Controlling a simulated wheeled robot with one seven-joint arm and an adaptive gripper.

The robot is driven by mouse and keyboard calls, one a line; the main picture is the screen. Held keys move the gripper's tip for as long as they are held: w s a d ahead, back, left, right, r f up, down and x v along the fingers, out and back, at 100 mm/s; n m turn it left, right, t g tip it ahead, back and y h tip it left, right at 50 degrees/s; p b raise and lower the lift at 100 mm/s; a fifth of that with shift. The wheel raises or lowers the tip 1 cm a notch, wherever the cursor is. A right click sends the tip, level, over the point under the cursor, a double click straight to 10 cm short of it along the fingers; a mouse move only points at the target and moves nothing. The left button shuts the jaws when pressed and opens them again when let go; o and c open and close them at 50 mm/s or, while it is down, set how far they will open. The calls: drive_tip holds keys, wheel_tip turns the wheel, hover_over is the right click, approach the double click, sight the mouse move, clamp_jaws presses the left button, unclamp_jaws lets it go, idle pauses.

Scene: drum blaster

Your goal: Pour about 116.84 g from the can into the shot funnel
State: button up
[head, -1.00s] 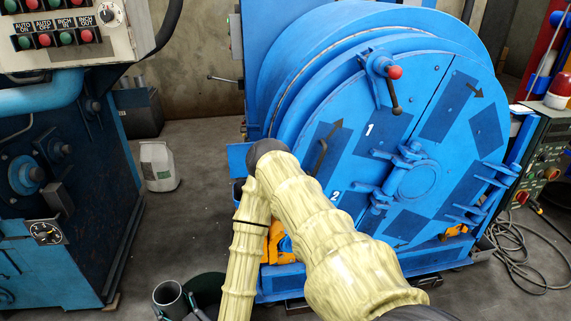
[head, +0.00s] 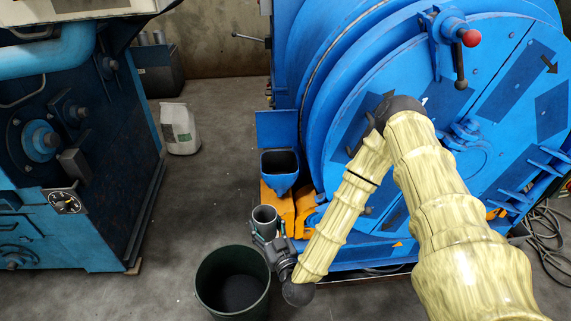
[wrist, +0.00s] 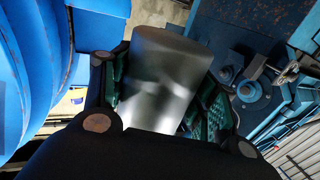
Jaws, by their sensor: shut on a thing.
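The can (head: 265,218) is a grey metal cylinder, roughly upright with its open mouth up in the head view. My gripper (head: 268,238) is shut on it, and the can also fills the middle of the wrist view (wrist: 160,85) between the dark green finger pads. The can's contents cannot be made out. The shot funnel (head: 281,180) is a blue square hopper with a dark opening, on the left side of the big blue drum. In the head picture the can is just below and slightly left of the funnel, apart from it.
A dark green bucket (head: 205,295) with dark material inside stands on the floor below left of the can. Yellow-orange blocks (head: 284,208) sit under the funnel. The blue drum (head: 345,110) is close on the right. A white bag (head: 179,130) stands on otherwise open floor to the left.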

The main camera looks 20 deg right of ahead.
drive_tip(key=w+r+n+y+b, duration=0.1)
drive_tip(key=w+b, duration=0.4)
drive_tip(key=w, duration=0.8)
drive_tip(key=w+d+r+n+y+b, duration=0.1)
drive_tip(key=w+b, duration=0.4)
drive_tip(key=w, duration=0.9)
drive_tip(key=shift+w+d+r+g+y+b, duration=0.25)
drive_tip(key=shift+w+r+g+y+b, duration=0.05)
drive_tip(key=shift+r+y, duration=0.3)
